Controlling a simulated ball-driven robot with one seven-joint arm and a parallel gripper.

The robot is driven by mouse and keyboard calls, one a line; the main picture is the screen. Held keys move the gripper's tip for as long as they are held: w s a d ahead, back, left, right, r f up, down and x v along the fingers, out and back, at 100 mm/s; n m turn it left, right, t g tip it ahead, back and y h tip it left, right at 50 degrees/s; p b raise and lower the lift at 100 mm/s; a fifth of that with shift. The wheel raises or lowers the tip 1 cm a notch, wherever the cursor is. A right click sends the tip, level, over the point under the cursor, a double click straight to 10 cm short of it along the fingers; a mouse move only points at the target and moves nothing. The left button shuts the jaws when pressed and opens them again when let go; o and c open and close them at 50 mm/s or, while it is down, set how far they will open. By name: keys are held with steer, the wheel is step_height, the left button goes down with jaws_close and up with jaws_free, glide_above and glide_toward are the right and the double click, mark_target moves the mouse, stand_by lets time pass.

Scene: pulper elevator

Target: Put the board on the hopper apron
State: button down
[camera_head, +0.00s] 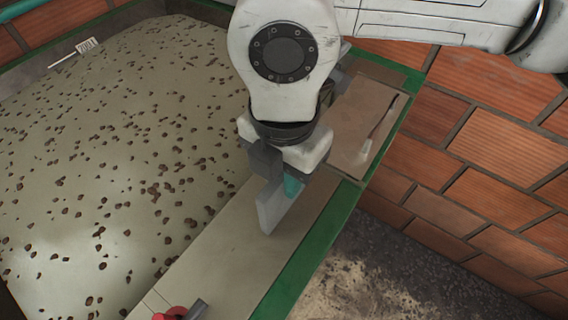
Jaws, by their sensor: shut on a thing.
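My gripper (278,200) hangs over the grey ledge beside the basin, pointing down. It is shut on a small teal thing (292,187), mostly hidden by the jaws; I cannot tell whether this is part of the board. A flat tan panel (382,92), which may be the board, lies at the upper right on the green-edged ledge, partly behind my arm. The long grey ledge (225,265) with a green rim (310,252) looks like the hopper apron. It runs along the basin's right side and is bare below my gripper.
A basin of grey slurry (110,150) with many brown bits fills the left. A white marker strip (75,52) lies at its far left. A brush-like tool (378,132) lies on the tan panel. A red object (170,313) is at the bottom. Brick walls (500,150) stand at right.

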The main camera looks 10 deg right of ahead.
steer(key=shift+f, duration=0.2)
steer(key=c, duration=1)
jaws_free()
steer(key=shift+r, duration=0.1)
steer(key=shift+w+r+b, duration=0.1)
steer(key=shift+r+b, duration=0.2)
steer(key=shift+r, duration=0.2)
step_height(320, 180, up, 11)
steer(key=b, duration=0.2)
steer(key=shift+b, duration=0.35)
steer(key=shift+r, duration=0.1)
